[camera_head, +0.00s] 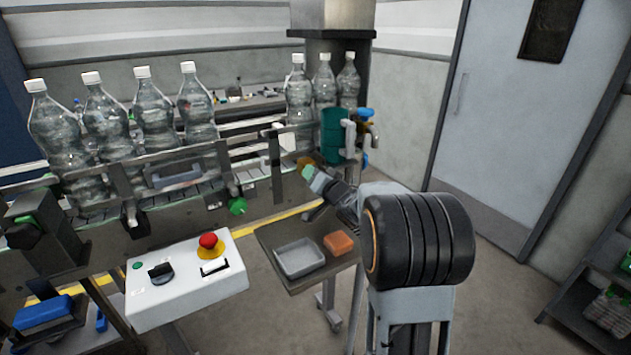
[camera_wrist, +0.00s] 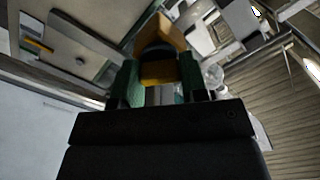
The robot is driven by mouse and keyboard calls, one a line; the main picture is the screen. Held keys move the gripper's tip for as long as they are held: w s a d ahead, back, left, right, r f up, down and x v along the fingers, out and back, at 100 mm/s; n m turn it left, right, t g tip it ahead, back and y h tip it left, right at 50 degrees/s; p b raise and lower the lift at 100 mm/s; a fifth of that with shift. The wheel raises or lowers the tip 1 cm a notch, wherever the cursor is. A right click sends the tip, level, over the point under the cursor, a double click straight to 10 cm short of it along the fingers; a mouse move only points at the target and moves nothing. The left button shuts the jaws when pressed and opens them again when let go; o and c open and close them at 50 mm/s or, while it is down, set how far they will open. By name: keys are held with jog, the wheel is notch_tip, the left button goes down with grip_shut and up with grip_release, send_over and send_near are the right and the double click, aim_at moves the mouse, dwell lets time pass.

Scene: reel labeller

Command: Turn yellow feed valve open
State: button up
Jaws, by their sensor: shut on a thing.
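The yellow feed valve (camera_head: 304,162) shows as a small yellow-orange piece at the conveyor's right end, below the green cylinder. My gripper (camera_head: 308,172) reaches it from the lower right. In the wrist view the yellow part of the valve (camera_wrist: 158,73) sits between the green fingers of my gripper (camera_wrist: 160,82). The fingers are shut on it. An orange-tan part of it shows just beyond the fingertips. My gripper and arm hide part of the valve in the head view, so its exact angle cannot be told.
A green cylinder (camera_head: 333,135) and a blue valve handle (camera_head: 365,113) stand close by the gripper. Clear bottles (camera_head: 145,105) line the conveyor. A control box (camera_head: 185,280) with a red button and a small table (camera_head: 290,237) with a grey tray (camera_head: 299,258) and orange block (camera_head: 338,243) stand in front.

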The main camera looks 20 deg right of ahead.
jog(key=shift+n+b, duration=0.3)
jog(key=shift+n, duration=0.2)
dwell(0.3)
jog(key=o, duration=0.9)
jog(key=shift+o, duration=0.2)
jog(key=shift+s, duration=0.1)
jog(key=s+d, duration=0.1)
jog(key=s, duration=1.2)
jog(key=shift+s+d+b, duration=0.25)
jog(key=shift+d+b, duration=0.05)
jog(key=shift+b, duration=0.1)
